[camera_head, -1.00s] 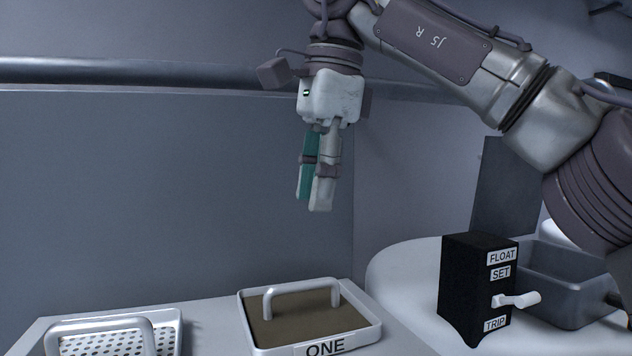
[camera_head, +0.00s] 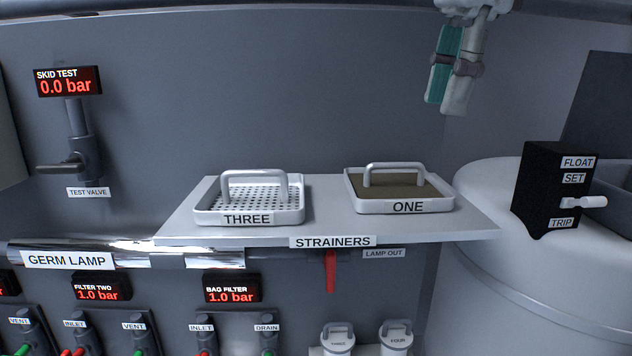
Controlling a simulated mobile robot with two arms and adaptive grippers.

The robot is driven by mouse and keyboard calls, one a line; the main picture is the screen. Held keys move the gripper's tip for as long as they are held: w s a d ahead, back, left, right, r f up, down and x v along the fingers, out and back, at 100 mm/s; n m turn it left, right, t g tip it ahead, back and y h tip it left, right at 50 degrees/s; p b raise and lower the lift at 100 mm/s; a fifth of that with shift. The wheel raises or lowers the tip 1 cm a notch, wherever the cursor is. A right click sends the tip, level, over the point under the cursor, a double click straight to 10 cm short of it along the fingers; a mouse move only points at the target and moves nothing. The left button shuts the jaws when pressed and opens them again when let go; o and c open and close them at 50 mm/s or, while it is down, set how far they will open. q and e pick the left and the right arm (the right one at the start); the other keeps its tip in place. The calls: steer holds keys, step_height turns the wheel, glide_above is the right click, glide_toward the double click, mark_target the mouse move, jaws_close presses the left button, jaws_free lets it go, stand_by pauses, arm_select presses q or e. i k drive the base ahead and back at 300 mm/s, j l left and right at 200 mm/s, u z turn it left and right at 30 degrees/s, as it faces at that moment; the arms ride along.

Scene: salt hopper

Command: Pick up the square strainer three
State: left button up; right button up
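The square strainer three (camera_head: 292,215) is a white tray with a perforated bottom and an arched grey handle. It sits flat on the left part of the shelf labelled STRAINERS (camera_head: 455,234). Strainer one (camera_head: 382,206), with a brown bottom and a similar handle, sits to its right on the same shelf. My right gripper (camera_head: 450,108) hangs at the top right, pointing down, above and to the right of strainer one and well away from strainer three. Its fingers look close together with nothing between them. My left gripper is out of view.
A black float box (camera_head: 550,190) with a white lever stands at the right by a rounded white tank (camera_head: 490,285). A red handle (camera_head: 330,272) hangs below the shelf. A test valve (camera_head: 75,160) is on the wall at left. White canisters (camera_head: 397,340) stand below. Space above the shelf is clear.

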mark_target(235, 196)
steer(key=k, duration=1.1)
